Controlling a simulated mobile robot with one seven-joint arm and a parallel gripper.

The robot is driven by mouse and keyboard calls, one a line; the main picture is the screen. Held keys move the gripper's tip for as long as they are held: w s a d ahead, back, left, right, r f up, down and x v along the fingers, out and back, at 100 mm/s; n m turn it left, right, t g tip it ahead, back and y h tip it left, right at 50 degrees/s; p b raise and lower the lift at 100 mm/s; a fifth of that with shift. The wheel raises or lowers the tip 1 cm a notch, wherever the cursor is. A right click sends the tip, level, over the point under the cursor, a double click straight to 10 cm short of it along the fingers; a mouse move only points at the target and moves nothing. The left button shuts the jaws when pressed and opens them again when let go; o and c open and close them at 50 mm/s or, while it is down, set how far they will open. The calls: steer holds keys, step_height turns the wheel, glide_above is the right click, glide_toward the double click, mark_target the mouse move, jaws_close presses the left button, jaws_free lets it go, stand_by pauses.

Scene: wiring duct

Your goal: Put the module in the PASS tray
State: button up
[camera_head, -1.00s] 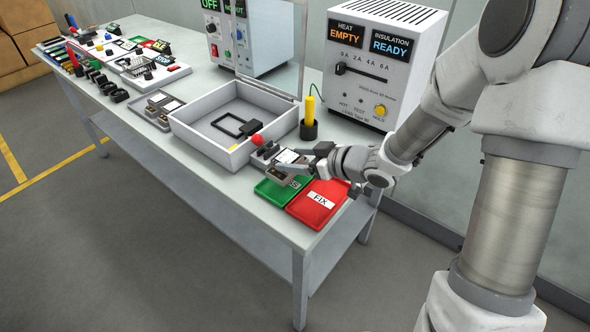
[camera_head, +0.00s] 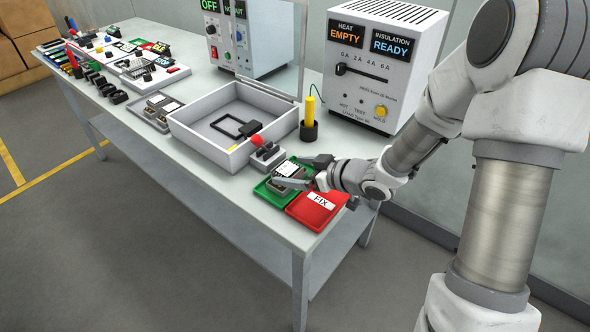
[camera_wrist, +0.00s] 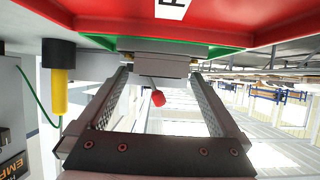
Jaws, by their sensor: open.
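The module (camera_head: 287,173), a small grey block with a white top label, sits in the green tray (camera_head: 262,190), covering most of its floor. The green tray's own label is hidden; it lies left of the red FIX tray. In the wrist view the module (camera_wrist: 150,62) shows as a thin grey-brown band against the green tray (camera_wrist: 212,52). My gripper (camera_head: 299,173) is open at the module, with its fingers on either side; whether they touch it is unclear. Both spread fingers show in the wrist view (camera_wrist: 160,76).
The red FIX tray (camera_head: 318,208) lies beside the green one at the table's front edge. A grey fixture with a red-knobbed lever (camera_head: 265,152), a yellow tool in a black holder (camera_head: 309,122), an open grey box (camera_head: 215,150) and a heat tester (camera_head: 380,70) stand behind.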

steer(key=shift+d+r, duration=0.1)
steer(key=shift+r, duration=0.2)
steer(key=p+v, duration=0.3)
steer(key=v, duration=0.8)
steer(key=shift+s+d, duration=0.3)
steer(key=shift+s, duration=0.05)
steer(key=d+r+m+t+h+p, duration=0.25)
steer(key=d+r+m+h, duration=0.35)
steer(key=d+r+h, duration=0.7)
steer(key=s+a+r+m+g+y+p, duration=0.1)
steer(key=s+a+r+m+g, duration=0.1)
steer(key=s, duration=0.7)
steer(key=s+a+r+m+g+y+p, duration=0.2)
steer(key=s+a+r, duration=0.3)
steer(key=s, duration=0.4)
steer(key=shift+r+g, duration=0.2)
steer(key=shift+g, duration=0.15)
steer(key=shift+s+a, duration=0.1)
